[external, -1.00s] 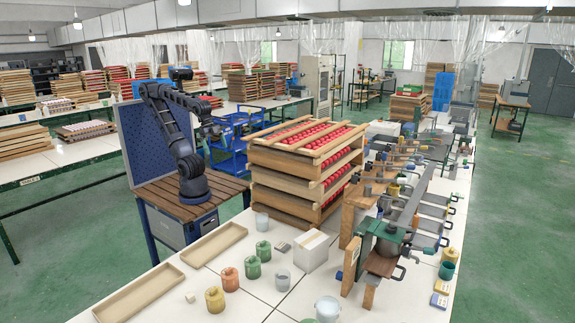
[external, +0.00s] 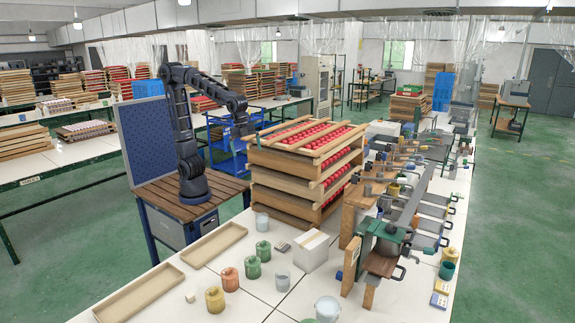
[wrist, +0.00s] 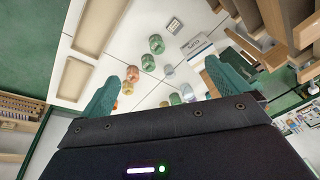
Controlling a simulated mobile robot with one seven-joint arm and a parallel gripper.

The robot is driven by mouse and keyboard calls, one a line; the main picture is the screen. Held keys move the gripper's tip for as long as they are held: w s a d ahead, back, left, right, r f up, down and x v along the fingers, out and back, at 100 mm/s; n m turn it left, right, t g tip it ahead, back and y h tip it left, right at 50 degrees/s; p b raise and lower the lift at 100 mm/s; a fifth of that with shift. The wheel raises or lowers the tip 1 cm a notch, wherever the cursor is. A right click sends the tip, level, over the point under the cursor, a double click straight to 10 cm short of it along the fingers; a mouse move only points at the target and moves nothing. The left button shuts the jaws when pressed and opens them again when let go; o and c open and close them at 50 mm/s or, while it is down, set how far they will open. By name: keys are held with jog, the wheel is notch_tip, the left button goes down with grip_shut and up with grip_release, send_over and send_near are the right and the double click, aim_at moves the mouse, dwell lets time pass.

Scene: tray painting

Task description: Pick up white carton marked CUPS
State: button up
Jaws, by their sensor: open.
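The white carton (external: 312,251) stands on the white table in front of the stacked wooden trays. In the wrist view the carton (wrist: 196,47) is right of centre near the top, with CUPS lettering on its side. My gripper (wrist: 164,76) is open and empty, its two teal fingers wide apart. In the external view my gripper (external: 245,127) is high up, beside the top of the tray stack, well above and behind the carton. Its fingers are hard to make out there.
The tall tray stack (external: 300,165) with red contents stands close behind the carton. A green-topped press (external: 383,235) is to its right. Coloured pots (external: 230,279) and a grey cup (external: 283,280) stand to its left. Long empty trays (external: 140,293) lie further left.

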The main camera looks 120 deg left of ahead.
jog(key=w+f+m, duration=0.3)
jog(key=w, duration=0.7)
jog(key=m+g+h, duration=0.2)
jog(key=m+g, duration=0.1)
jog(key=m, duration=0.7)
send_over(311, 239)
jog(key=a, duration=0.1)
notch_tip(311, 239, down, 26)
jog(key=shift+r, duration=0.2)
jog(key=f, duration=0.5)
jog(key=shift+d+f, duration=0.35)
jog(key=shift+w+f, duration=0.1)
jog(key=shift+f, duration=2.55)
jog(key=c, duration=1.1)
